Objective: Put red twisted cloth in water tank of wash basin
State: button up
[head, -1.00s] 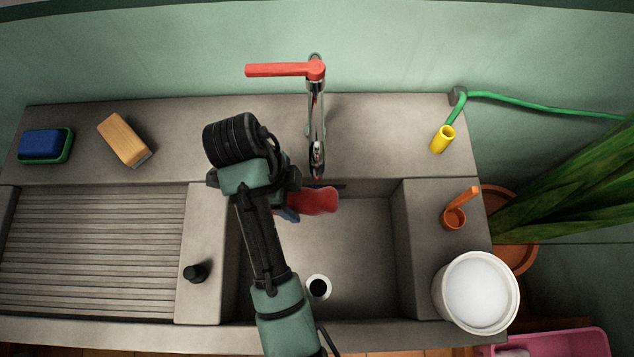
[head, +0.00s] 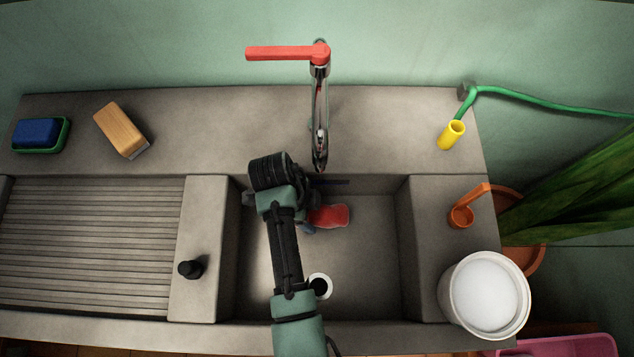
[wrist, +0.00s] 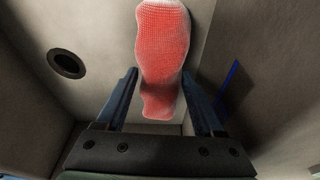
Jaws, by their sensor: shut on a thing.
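The red twisted cloth (head: 329,216) is held at my gripper inside the water tank (head: 365,270) of the wash basin, toward its back. In the wrist view the cloth (wrist: 162,50) lies lengthwise between the two blue fingers. My gripper (wrist: 160,75) is shut on it. In the head view my wrist and forearm cover most of my gripper (head: 308,227) and the tank's left part. How far the cloth is above the tank floor is hard to tell. The tank's drain (head: 320,286) shows beside my forearm, and also in the wrist view (wrist: 66,63).
A chrome tap (head: 319,110) with a red lever rises behind the tank. A ribbed drainboard (head: 90,250) and black knob (head: 190,269) are left. A wooden brush (head: 121,129) and blue sponge (head: 38,132) lie behind. A white bucket (head: 484,294) stands right. The tank's right half is clear.

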jog(key=shift+d+f, duration=0.5)
jog(key=shift+d, duration=0.25)
jog(key=shift+f, duration=0.1)
jog(key=shift+f, duration=0.15)
jog(key=o, duration=1.6)
jog(key=shift+c, duration=0.2)
jog(key=p+v, duration=0.1)
jog(key=v, duration=1.1)
jog(key=shift+r, duration=0.25)
